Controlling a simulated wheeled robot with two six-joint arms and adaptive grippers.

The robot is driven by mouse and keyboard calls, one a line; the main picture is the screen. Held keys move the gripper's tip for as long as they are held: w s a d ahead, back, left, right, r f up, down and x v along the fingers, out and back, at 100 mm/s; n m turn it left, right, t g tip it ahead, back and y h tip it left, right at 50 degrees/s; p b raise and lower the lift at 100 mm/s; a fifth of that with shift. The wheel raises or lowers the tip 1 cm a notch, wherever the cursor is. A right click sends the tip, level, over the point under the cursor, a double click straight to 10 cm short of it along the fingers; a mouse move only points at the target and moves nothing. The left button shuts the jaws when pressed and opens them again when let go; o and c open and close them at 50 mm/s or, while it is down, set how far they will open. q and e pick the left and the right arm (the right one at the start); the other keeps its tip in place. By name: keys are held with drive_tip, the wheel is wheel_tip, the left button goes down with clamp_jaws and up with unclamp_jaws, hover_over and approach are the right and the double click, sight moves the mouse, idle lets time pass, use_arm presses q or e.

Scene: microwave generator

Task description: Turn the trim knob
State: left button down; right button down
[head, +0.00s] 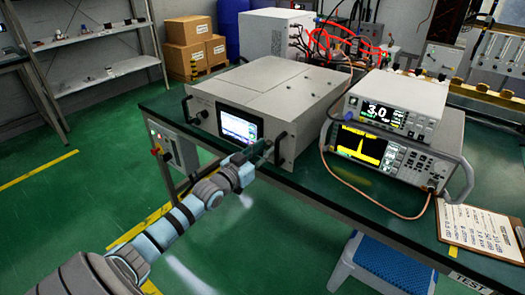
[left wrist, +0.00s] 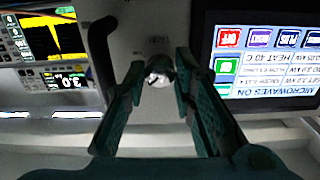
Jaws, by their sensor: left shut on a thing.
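The trim knob (left wrist: 159,78) is a small, round, pale metallic knob on the light front panel of the generator. In the left wrist view it sits between the two dark green fingers of my left gripper (left wrist: 159,70), which is shut on it. In the head view my left gripper (head: 261,149) reaches the front panel of the grey generator (head: 285,85), just right of its lit screen (head: 237,124); it hides the knob there. The screen also shows upside down in the left wrist view (left wrist: 268,60), with "MICROWAVES ON". My right gripper is not in view.
A black panel handle (head: 281,146) is close to the right of my left gripper. An analyzer (head: 392,147) with a meter (head: 396,106) on top stands to the right on the green bench. A cable (head: 375,213) loops over the bench front. A clipboard (head: 480,231) lies at the right.

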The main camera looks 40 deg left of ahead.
use_arm(q)
drive_tip(key=c, duration=1.6)
unclamp_jaws()
wheel_tip(320, 180, up, 10)
drive_tip(key=shift+f, duration=0.1)
